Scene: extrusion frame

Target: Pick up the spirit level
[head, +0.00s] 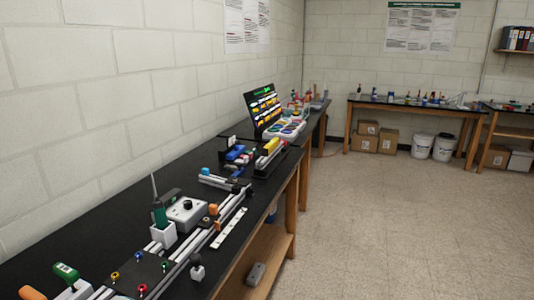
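I cannot pick out the spirit level with certainty in the head view. A small yellow block (271,146) sits on a rail assembly farther along the black bench. A flat white strip with dark marks (230,228) lies near the bench's front edge, beside aluminium extrusion bars (188,257). Both are too small to identify surely. My gripper is not in view.
The black bench (60,237) runs along the left wall. It carries a grey box with a black knob (187,212), a green tool in a white holder (161,222) and a dark display board (264,109). Open floor (390,220) lies to the right.

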